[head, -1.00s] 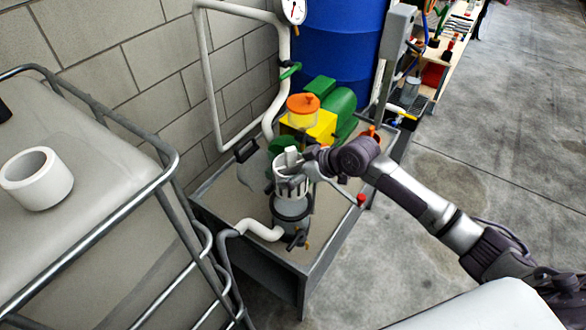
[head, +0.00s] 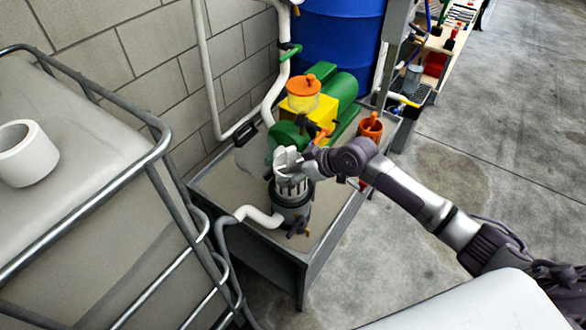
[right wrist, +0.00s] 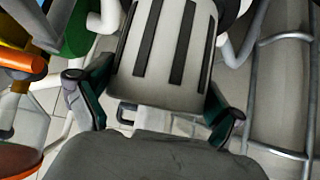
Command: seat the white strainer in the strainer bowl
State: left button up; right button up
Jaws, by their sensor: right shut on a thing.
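The white strainer (head: 290,181), a slotted cylinder with a handle on top, is upright in my right gripper (head: 305,160). It is over the grey strainer bowl (head: 292,208) on the pump stand. Its lower end meets the bowl's rim in the head view; I cannot tell how deep it sits. In the right wrist view, the strainer's white wall with dark slots (right wrist: 165,55) shows between the two fingers of the right gripper (right wrist: 153,97). The bowl's inside is hidden. My left gripper is not in view.
A green and yellow pump (head: 318,122) with an orange lid stands behind the bowl. A white pipe (head: 258,217) joins the bowl. A caged tank (head: 80,160) with a white ring (head: 27,155) on it is at left.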

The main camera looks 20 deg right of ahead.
aim_at(294, 161)
jog(key=shift+r+p, duration=0.1)
jog(key=shift+p, duration=0.5)
dwell(1.2)
jog(key=shift+f+b, duration=2.45)
jog(key=shift+f, duration=1.05)
jog(key=o, duration=0.9)
jog(key=shift+o, duration=0.2)
notch_tip(294, 161, up, 10)
